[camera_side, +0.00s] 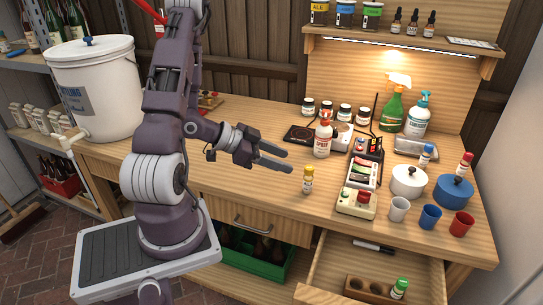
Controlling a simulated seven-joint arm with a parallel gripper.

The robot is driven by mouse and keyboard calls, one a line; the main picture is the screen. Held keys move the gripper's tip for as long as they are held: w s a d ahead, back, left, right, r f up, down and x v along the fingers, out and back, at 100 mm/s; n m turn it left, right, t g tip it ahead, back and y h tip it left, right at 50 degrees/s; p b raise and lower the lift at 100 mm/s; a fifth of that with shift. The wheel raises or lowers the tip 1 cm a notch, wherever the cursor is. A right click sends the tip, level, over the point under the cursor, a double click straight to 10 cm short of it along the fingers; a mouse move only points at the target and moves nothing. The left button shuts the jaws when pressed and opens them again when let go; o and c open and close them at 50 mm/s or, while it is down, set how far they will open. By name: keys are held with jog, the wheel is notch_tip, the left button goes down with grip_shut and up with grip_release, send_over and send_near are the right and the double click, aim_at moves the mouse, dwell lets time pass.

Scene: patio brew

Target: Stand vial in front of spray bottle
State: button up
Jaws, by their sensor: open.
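A small yellow-capped vial (307,181) stands upright on the workbench, just right of and below my gripper. My gripper (283,158) is open and empty, its fingers pointing right above the bench, apart from the vial. The green spray bottle (393,108) with an orange trigger head stands at the back right of the bench. Other small vials are in view: a blue-capped one (426,156) and a red-capped one (464,164) at the right, and a green-capped one (400,288) in the open drawer.
A white pump bottle (418,116) stands beside the spray bottle, with a grey case (416,147) in front. A red-capped white bottle (323,138), a device row (363,173), pots (409,181) and cups (430,217) crowd the right. The bench left of the vial is clear.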

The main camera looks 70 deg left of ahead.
notch_tip(320, 180, up, 12)
jog(key=d+r+n+g+y, duration=0.1)
jog(key=d+n+g+y, duration=0.1)
jog(key=g+y, duration=0.3)
jog(key=s+d+r+n+g+h, duration=0.1)
jog(key=s+d+r, duration=0.3)
jog(key=s+d, duration=0.9)
jog(key=d+h, duration=0.1)
jog(key=d, duration=0.2)
jog(key=shift+s+r+h, duration=0.3)
jog(key=shift+s, duration=0.05)
